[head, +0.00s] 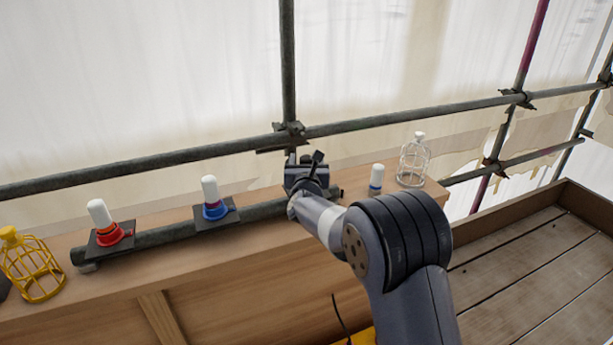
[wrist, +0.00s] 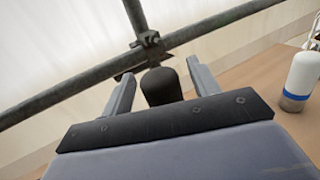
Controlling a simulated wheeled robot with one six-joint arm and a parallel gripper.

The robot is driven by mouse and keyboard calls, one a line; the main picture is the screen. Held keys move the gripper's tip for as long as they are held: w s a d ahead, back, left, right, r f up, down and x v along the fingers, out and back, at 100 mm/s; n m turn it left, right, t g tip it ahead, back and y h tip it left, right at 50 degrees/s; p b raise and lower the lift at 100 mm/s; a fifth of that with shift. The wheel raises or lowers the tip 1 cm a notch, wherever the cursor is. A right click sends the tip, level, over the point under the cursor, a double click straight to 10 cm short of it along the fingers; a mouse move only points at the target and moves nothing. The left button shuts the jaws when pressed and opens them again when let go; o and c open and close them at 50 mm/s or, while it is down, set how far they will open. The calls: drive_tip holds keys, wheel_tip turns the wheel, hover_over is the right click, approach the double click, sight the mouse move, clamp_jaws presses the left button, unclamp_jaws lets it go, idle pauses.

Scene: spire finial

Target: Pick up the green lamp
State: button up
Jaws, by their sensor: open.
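My gripper (head: 305,168) is over the far side of the wooden bench top in the head view. In the wrist view its two fingers (wrist: 160,72) are apart, with a dark, round-topped object (wrist: 162,88) between them. That object could be a lamp, but no green shows on it, and its lower part is hidden by my gripper. No green lamp can be made out in the head view. A white-topped lamp with a blue band (head: 376,179) stands right of my gripper. It also shows at the right of the wrist view (wrist: 299,82).
A red-based lamp (head: 104,223) and a blue-based lamp (head: 212,199) stand on dark plates to the left. A yellow cage (head: 32,265) is at far left, a clear cage (head: 412,160) at right. A dark pipe (head: 160,236) lies along the bench. Scaffold rails (head: 400,118) run behind.

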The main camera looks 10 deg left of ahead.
drive_tip(key=shift+c, duration=0.5)
clamp_jaws()
